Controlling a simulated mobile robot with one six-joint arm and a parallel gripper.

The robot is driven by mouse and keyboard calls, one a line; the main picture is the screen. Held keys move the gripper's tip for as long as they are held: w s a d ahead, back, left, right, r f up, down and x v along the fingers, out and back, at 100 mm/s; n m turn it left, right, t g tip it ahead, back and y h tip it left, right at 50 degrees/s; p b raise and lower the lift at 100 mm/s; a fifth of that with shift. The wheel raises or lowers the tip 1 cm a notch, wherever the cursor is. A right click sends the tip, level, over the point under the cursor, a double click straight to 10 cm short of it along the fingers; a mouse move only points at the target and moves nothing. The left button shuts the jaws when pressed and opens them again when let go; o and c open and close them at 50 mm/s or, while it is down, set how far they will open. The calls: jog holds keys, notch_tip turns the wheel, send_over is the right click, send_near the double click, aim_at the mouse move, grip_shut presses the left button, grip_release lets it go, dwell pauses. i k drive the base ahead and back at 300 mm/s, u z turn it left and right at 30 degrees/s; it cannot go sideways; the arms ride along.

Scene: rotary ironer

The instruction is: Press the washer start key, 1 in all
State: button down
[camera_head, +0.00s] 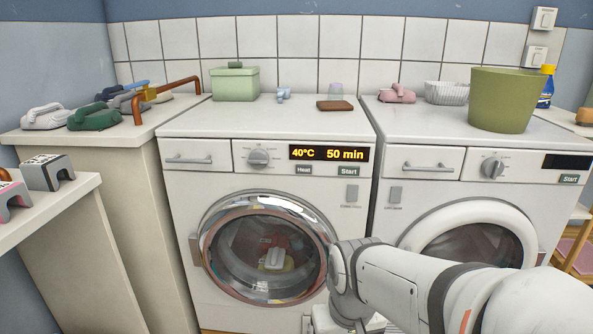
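Two white front-loading machines stand side by side, and no label tells which is the washer. The left machine (184,193) has a lit display (328,153) reading "40°C 50 min". Below it sit a "Heat" key (303,170) and a dark "Start" key (348,171). Its chrome-ringed door is closed, with laundry behind the glass. The right machine (419,178) has a dark display (567,161) and its own "Start" key (569,178). My arm reaches in from the lower right, in front of the machines and below the keys.
My arm covers part of the right machine's door (462,214). A green box (234,84), a brown block (335,105) and a green bucket (503,100) stand on the machine tops. A counter (88,137) with several irons is at left. The left control panel is unobstructed.

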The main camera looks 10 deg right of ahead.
aim_at(343, 169)
jog(key=u, duration=1.45)
jog(key=k, duration=1.5)
jog(key=z, duration=1.75)
jog(key=i, duration=1)
jog(key=z, duration=0.05)
